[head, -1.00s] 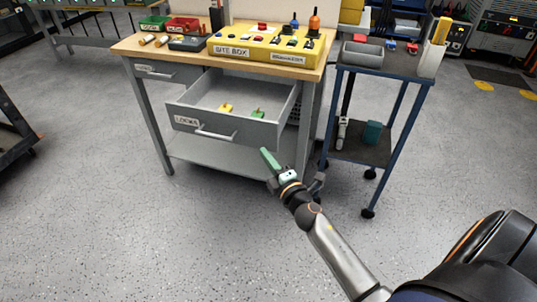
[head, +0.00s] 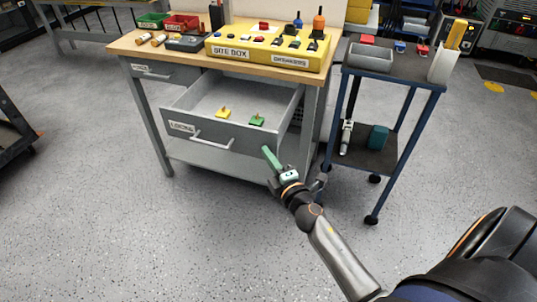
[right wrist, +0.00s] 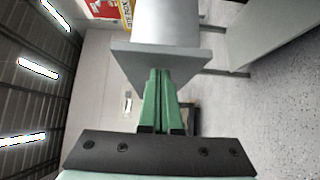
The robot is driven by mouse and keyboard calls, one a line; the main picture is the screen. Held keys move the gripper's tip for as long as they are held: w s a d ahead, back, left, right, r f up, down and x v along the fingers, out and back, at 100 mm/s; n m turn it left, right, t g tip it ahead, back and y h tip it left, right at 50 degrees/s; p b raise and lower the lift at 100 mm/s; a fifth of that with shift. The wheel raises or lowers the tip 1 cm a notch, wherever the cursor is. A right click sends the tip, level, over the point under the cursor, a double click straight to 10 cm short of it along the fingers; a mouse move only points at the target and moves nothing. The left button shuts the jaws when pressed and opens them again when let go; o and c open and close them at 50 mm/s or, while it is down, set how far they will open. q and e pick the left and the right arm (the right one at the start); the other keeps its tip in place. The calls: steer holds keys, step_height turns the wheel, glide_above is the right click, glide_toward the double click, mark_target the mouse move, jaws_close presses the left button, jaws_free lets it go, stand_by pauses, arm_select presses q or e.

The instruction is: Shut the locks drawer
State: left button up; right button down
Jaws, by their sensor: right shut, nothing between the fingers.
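The locks drawer (head: 221,137) is pulled out of the wooden-topped workbench and stands open, with its grey bar handle (head: 212,140) on the front. A yellow lock (head: 223,113) and a green lock (head: 257,120) lie inside it. My right gripper (head: 267,152), with green fingers, is shut and empty, close to the right end of the drawer front. In the right wrist view the shut fingers (right wrist: 160,85) point at a grey panel edge (right wrist: 165,55); I cannot tell whether they touch it. My left gripper is not in view.
A yellow site box (head: 262,50) and small bins stand on the bench top (head: 140,49). A closed drawer (head: 165,72) is at the bench's left. A blue-framed cart (head: 408,80) stands close to the right. The floor in front is clear.

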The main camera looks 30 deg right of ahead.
mark_target(297, 97)
stand_by(0.3)
